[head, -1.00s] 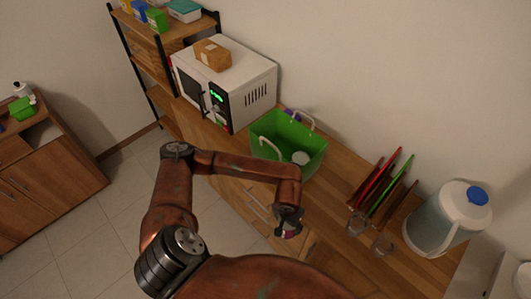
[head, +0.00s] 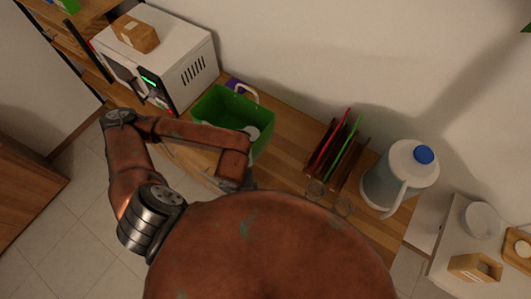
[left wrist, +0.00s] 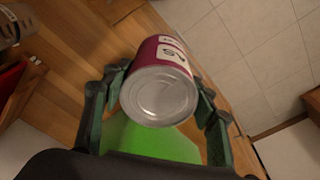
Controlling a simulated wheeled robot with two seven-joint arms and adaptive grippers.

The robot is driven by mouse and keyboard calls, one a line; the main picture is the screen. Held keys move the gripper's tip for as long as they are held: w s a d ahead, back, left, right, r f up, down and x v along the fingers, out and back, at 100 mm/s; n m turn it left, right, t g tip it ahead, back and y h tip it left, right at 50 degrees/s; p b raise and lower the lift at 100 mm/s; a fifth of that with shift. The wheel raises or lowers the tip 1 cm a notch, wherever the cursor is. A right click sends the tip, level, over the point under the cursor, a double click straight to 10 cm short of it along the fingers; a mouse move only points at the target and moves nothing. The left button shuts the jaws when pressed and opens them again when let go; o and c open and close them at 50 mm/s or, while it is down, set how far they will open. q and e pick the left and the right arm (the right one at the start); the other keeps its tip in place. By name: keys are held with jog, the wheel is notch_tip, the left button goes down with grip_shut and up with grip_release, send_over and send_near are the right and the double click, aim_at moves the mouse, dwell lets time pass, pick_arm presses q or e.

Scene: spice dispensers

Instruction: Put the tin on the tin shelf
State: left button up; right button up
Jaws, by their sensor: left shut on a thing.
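The tin (left wrist: 165,85), with a dark red label and a bare metal end, is held between the two fingers of my left gripper (left wrist: 160,98) in the left wrist view. Its metal end faces the camera. In the head view my left gripper (head: 238,184) is low in the middle, by the counter's front edge, partly hidden by my own body, and the tin cannot be made out there. Wooden shelving (head: 78,25) stands at the upper left, cut by the frame; I cannot tell which shelf is the tin shelf. My right gripper is not in view.
A green basket (head: 215,108) stands on the wooden counter beside a white microwave (head: 185,55) carrying a cardboard box (head: 135,33). To the right are a rack of coloured boards (head: 338,148), glasses (head: 316,188) and a water jug (head: 395,175). Tiled floor (head: 85,215) lies at the left.

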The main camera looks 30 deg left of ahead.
pick_arm(q)
jog(key=w+b, duration=0.3)
jog(key=shift+d+f, duration=0.1)
jog(key=shift+f, duration=0.25)
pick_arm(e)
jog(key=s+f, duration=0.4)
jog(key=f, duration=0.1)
pick_arm(q)
jog(key=w+d+r+p, duration=0.1)
jog(key=w+d+p, duration=0.15)
jog(key=w, duration=1.15)
jog(key=f, duration=0.3)
jog(key=f+p, duration=0.1)
jog(key=f, duration=0.2)
jog(key=shift+w+a+f, duration=0.2)
jog(key=shift+f, duration=0.15)
jog(key=shift+w+f+p, duration=0.15)
jog(key=shift+f+p, duration=0.15)
jog(key=shift+p, duration=0.1)
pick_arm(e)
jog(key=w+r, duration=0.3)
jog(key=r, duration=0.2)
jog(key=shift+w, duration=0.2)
pick_arm(q)
jog(key=shift+f, duration=0.1)
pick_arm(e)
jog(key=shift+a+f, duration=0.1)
